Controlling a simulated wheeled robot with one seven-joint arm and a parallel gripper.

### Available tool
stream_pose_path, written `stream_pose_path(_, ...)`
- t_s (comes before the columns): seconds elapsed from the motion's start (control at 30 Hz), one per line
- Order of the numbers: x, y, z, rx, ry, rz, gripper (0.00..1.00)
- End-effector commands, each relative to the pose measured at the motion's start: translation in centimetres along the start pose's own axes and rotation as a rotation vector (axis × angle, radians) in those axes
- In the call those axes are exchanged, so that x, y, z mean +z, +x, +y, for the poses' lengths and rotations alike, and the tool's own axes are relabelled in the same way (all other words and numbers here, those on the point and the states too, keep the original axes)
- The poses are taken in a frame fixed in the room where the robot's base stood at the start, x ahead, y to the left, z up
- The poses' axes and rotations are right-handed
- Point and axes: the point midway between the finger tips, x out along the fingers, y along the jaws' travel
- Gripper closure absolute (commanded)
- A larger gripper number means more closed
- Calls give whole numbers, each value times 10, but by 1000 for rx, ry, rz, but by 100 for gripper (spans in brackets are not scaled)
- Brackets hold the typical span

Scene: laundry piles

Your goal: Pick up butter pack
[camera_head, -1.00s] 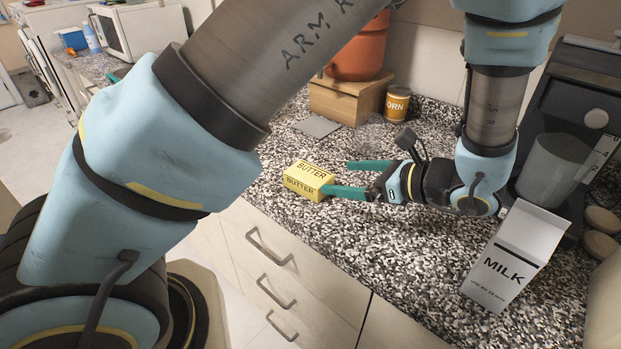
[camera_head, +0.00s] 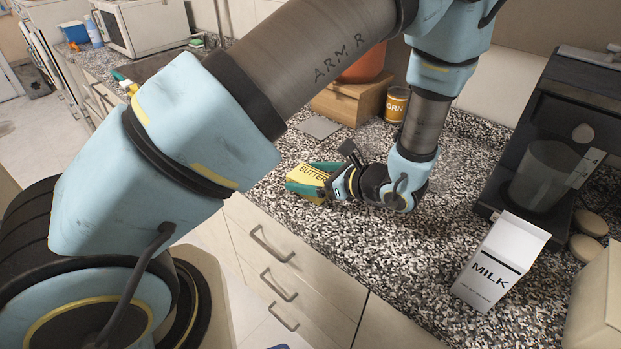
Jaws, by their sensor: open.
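The yellow butter pack (camera_head: 308,174) lies on the speckled counter near its front edge, left of centre in the head view. My gripper (camera_head: 306,177) is at the pack, coming from the right. Its two green fingers are open, one along the far side of the pack and one along the near side, with the pack between them. I cannot tell whether either finger touches it. The near finger hides part of the pack's front face.
A milk carton (camera_head: 498,262) stands at the right, with a dark coffee machine (camera_head: 555,120) behind it. A corn can (camera_head: 396,104) and a wooden box (camera_head: 345,102) bearing an orange pot (camera_head: 368,66) stand at the back. The counter (camera_head: 400,250) is clear in front of my gripper.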

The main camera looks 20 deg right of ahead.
Motion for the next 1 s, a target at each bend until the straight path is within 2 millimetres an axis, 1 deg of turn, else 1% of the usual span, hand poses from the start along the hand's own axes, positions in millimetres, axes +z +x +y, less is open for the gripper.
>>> stream_pose_path(0.17,0,0,0,0,-1,0,1)
stream_pose_path(1.0,0,0,0,0,-1,0,96)
